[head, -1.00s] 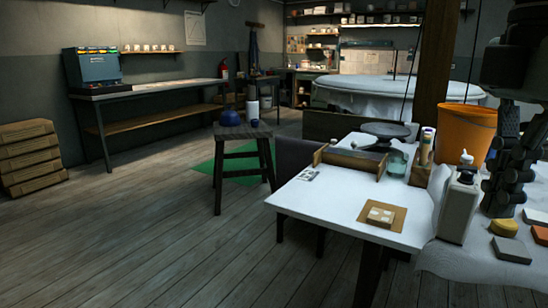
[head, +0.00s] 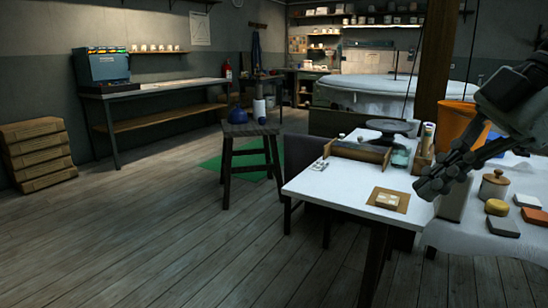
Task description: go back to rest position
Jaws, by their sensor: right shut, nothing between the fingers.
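My right gripper (head: 434,187) is in the head view at the right, shut and empty. Its arm comes in from the right edge and slants down to the left. My left gripper is not in the view.
On the table lie a brown board (head: 389,199) with a pale block and a dark turntable (head: 394,126). An orange bucket (head: 455,118), a lidded jar (head: 494,186) and several small blocks stand at the right. A stool (head: 250,130) stands left of the table; open floor (head: 170,230) lies at left.

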